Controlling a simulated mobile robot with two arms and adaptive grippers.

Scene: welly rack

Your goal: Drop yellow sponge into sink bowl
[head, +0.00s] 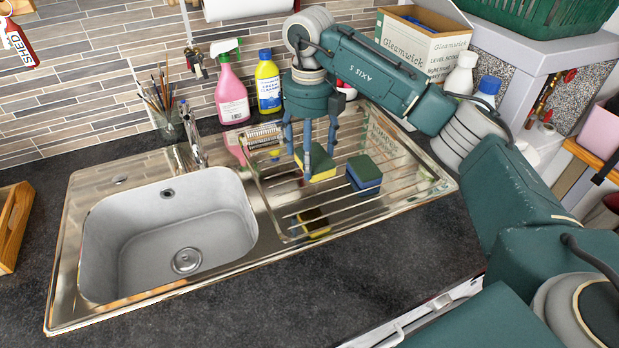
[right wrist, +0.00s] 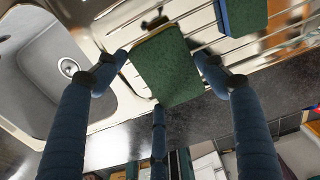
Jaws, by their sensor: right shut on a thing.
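The yellow sponge (head: 321,165) with a green scouring top is between the fingers of my right gripper (head: 310,155), over the ribbed drainboard. In the right wrist view the green face of the sponge (right wrist: 166,66) lies between the fingertips (right wrist: 160,72) of that gripper, which is shut on it. The sponge seems raised off the ribs; a yellow and dark patch below it looks like its reflection. The grey sink bowl (head: 105,235) is left of the drainboard and is empty, with a round drain at its bottom. My left gripper is not in view.
A blue sponge (head: 363,185) with a green top sits on the drainboard (head: 420,187), right of the held sponge. The tap (head: 196,145) stands behind the bowl. A pink spray bottle (head: 231,95) and yellow bottle (head: 268,85) stand behind the drainboard.

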